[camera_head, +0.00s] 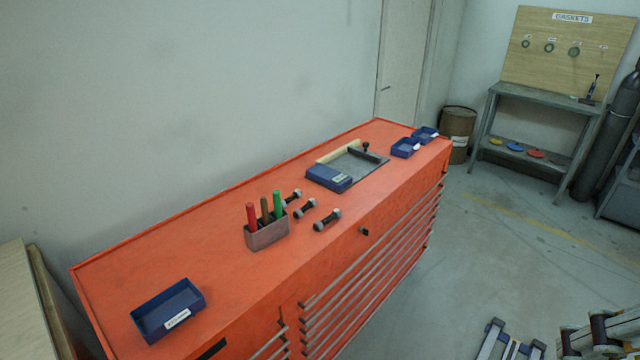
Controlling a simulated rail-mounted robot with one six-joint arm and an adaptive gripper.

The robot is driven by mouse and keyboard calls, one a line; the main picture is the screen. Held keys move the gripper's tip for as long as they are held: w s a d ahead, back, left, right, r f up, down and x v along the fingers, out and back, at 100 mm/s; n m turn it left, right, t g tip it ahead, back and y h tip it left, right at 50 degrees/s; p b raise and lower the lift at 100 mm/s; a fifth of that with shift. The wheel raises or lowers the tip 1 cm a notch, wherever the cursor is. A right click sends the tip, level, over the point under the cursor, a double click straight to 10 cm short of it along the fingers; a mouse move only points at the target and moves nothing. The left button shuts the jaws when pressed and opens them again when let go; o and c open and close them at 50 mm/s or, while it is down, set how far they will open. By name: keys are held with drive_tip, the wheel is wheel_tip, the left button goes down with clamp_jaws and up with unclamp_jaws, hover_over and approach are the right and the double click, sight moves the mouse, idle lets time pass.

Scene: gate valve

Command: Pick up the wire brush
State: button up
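A grey holder (267,236) stands upright on the orange cabinet top. Three handles stick up out of it: a red one (251,214), a brown one (265,208) and a green one (278,203). The brown one may be the wire brush, but the tool ends are hidden inside the holder, so I cannot tell for sure. I cannot make out my gripper in this view, and nothing touches the holder.
Several dark bolts (328,219) lie right of the holder. A blue bin (168,311) sits front left. A grey tray (372,166) with a blue box (329,178) and two small blue bins (405,148) lie farther back. Metallic parts (603,334) show bottom right. Clear orange surface lies left of the holder.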

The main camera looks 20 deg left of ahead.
drive_tip(key=shift+c, duration=0.7)
drive_tip(key=c, duration=0.3)
drive_tip(key=shift+w+r, duration=0.1)
